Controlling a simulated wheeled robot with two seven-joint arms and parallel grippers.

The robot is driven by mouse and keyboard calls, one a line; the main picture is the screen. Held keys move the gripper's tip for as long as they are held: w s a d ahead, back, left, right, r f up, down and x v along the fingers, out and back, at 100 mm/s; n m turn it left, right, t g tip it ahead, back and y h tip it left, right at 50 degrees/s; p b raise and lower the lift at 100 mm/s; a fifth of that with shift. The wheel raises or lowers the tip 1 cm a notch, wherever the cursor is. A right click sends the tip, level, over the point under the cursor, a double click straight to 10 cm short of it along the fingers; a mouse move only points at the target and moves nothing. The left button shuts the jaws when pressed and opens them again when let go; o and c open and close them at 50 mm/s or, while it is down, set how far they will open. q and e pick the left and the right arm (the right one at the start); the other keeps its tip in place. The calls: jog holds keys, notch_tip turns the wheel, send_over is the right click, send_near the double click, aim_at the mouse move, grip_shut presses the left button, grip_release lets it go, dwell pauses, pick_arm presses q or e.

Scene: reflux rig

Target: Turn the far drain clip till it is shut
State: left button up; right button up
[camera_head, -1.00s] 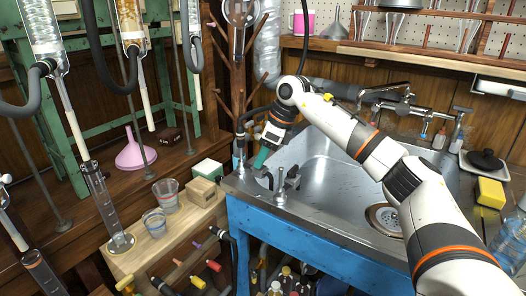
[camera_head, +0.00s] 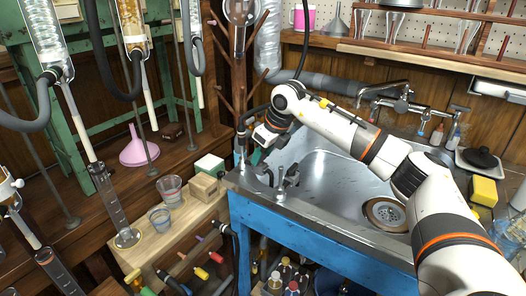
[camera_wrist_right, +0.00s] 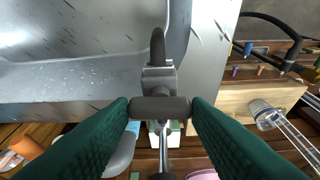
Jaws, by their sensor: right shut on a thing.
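My right gripper (camera_head: 258,156) is at the left rim of the sink in the head view. In the right wrist view, its green fingers (camera_wrist_right: 160,110) are shut on the dark crossbar of the far drain clip (camera_wrist_right: 160,103). A grey metal block and a black curved part lie in line above the bar there. The wrist hides most of this clip in the head view. Another metal fitting with a black hook (camera_head: 285,178) stands nearer on the sink corner. My left gripper is not in view.
The steel sink (camera_head: 335,180) lies to the right of the gripper. Beakers (camera_head: 169,188) and a box (camera_head: 204,187) stand on the wooden bench to the left. A pink funnel (camera_head: 138,150) is farther left. Hoses hang around the post behind the gripper.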

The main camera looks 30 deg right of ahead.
jog(key=o, duration=1)
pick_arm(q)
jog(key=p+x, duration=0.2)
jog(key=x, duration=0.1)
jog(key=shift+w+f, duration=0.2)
pick_arm(e)
jog(key=v, duration=1.2)
